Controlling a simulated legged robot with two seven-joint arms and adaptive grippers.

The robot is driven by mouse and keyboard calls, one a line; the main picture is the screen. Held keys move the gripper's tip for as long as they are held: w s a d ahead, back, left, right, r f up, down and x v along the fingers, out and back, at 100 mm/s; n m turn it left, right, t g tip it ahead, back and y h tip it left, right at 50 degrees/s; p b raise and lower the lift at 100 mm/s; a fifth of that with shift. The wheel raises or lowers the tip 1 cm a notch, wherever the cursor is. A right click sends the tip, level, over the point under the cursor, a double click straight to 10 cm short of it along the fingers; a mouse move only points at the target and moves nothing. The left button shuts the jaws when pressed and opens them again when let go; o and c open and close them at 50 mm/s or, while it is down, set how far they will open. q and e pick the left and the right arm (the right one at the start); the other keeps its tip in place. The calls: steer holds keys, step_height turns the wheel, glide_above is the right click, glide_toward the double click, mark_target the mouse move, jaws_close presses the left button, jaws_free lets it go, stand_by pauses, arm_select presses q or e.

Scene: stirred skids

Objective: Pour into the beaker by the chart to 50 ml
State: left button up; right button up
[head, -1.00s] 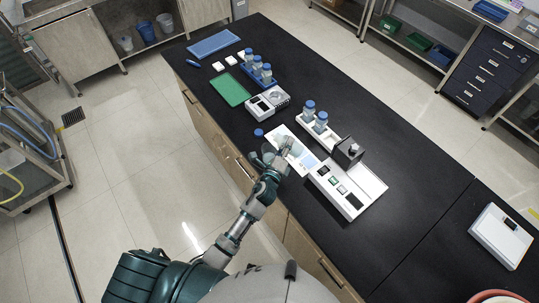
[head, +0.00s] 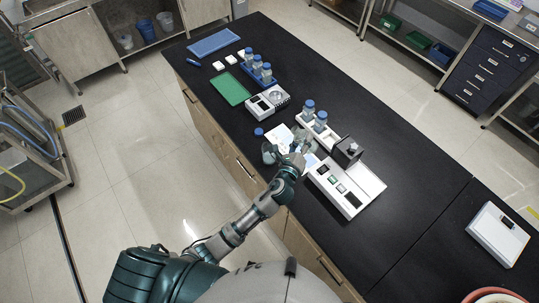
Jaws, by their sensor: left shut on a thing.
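My left gripper (head: 296,152) is over the near edge of the black bench, in front of a white sheet that looks like the chart (head: 279,134). It is shut on a clear glass vessel (head: 302,137), probably an uncapped bottle; its outline and contents are too small to read. A clear beaker (head: 268,153) stands just left of the gripper, by the chart. Its liquid level cannot be read. A loose blue cap (head: 259,131) lies on the bench to the left of the chart. My right gripper is not in view.
A white instrument with a black block (head: 345,188) lies right of the gripper. Behind are a white rack with blue-capped bottles (head: 320,119), a scale (head: 267,101), a blue rack of bottles (head: 262,70) and a green mat (head: 230,89).

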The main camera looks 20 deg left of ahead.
arm_select(q)
steer(key=s+d+r+m, duration=0.1)
steer(key=d+r+m, duration=0.1)
steer(key=d+m, duration=0.5)
steer(key=shift+d+r+m, duration=0.2)
steer(key=shift+r+m, duration=0.2)
steer(key=shift+m, duration=0.5)
steer(key=shift+a, duration=0.1)
stand_by(0.9)
